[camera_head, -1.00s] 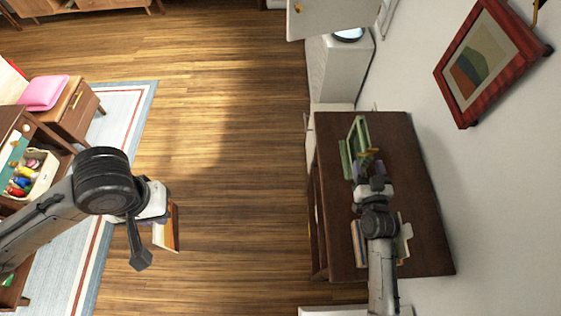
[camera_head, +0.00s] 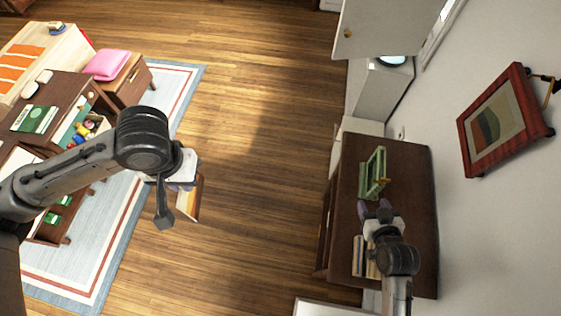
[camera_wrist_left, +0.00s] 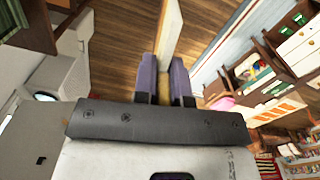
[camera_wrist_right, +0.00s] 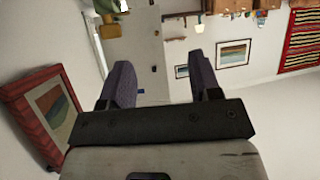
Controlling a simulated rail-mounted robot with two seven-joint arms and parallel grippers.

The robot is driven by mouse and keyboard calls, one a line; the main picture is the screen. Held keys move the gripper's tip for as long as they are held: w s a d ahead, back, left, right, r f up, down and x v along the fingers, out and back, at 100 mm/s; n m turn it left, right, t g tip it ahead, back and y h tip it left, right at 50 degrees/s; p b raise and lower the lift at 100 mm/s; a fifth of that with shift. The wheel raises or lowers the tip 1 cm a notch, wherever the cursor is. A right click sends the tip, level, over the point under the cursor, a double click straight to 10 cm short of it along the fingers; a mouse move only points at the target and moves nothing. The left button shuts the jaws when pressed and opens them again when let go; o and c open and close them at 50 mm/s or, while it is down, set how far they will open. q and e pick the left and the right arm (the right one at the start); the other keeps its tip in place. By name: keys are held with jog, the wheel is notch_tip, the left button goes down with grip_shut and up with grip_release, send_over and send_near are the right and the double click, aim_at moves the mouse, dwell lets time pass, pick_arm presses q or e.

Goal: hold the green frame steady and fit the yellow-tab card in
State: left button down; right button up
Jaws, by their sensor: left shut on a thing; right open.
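The green frame (camera_head: 364,181) stands on the dark brown cabinet at the right, with a small yellow-gold piece (camera_head: 384,181) on its right side. My right gripper (camera_head: 375,206) is open, just below the frame in the head view and apart from it. In the right wrist view my right gripper (camera_wrist_right: 160,82) has nothing between its fingers. My left gripper (camera_head: 188,187) is over the floor at the left, shut on the card (camera_head: 188,204). In the left wrist view the pale card (camera_wrist_left: 169,35) stands edge-on, with a yellow part (camera_wrist_left: 165,90) between the fingers.
The cabinet top (camera_head: 410,190) also bears several books (camera_head: 359,256) near my right arm. A red-framed picture (camera_head: 505,122) hangs on the wall to the right. Open wooden floor (camera_head: 265,150) lies between my arms. A shelf unit with toys and a pink cushion (camera_head: 107,65) are at the left.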

pick_arm(q)
notch_tip(320, 180, up, 12)
jog(key=p, duration=1)
jog(key=shift+f, duration=0.15)
jog(key=shift+r+p, duration=0.4)
jog(key=shift+p, duration=0.25)
pick_arm(e)
jog(key=s+a+r+n+g, duration=0.1)
jog(key=s+a+r+g, duration=0.2)
jog(key=s+r, duration=0.6)
jog(key=shift+s+r+g, duration=0.35)
jog(key=shift+r+g, duration=0.25)
jog(key=shift+g, duration=0.5)
pick_arm(q)
jog(key=shift+r, duration=0.2)
notch_tip(320, 180, up, 5)
jog(key=p, duration=0.5)
jog(key=shift+r+p, duration=0.15)
jog(key=shift+p, duration=0.2)
pick_arm(e)
jog(key=s+r+g, duration=0.3)
jog(key=s+r, duration=0.3)
jog(key=s, duration=0.2)
jog(key=shift+s+a+g, duration=0.3)
jog(key=shift+a, duration=0.05)
